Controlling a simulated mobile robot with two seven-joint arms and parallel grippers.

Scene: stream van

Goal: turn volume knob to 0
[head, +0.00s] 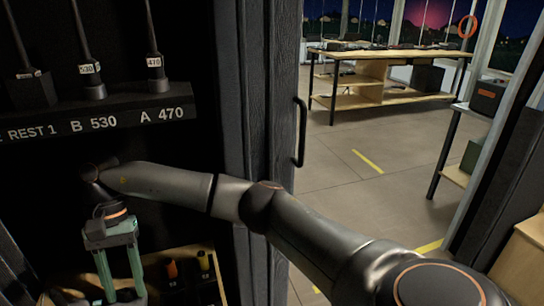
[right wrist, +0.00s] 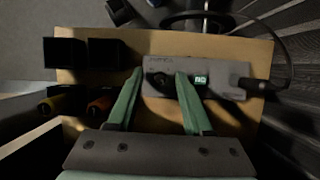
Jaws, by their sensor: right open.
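The volume knob appears to be the dark round knob (right wrist: 160,81) on a grey box (right wrist: 225,86) in the right wrist view. A small lit green display (right wrist: 201,79) sits to its right, with characters too small to read surely. My right gripper (right wrist: 159,73) is open, with one green finger on each side of the knob. I cannot tell whether the fingers touch it. In the head view my right gripper (head: 124,297) points down inside the dark cabinet, and its fingertips are near the bottom edge. My left gripper is not in view.
The box lies on a wooden board (right wrist: 235,50). A cable plug (right wrist: 255,85) enters its right end. Black blocks (right wrist: 103,53) and orange-tipped items (right wrist: 100,105) stand to the left. A labelled shelf (head: 100,118) with upright rods is above my gripper. A door handle (head: 300,132) is to the right.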

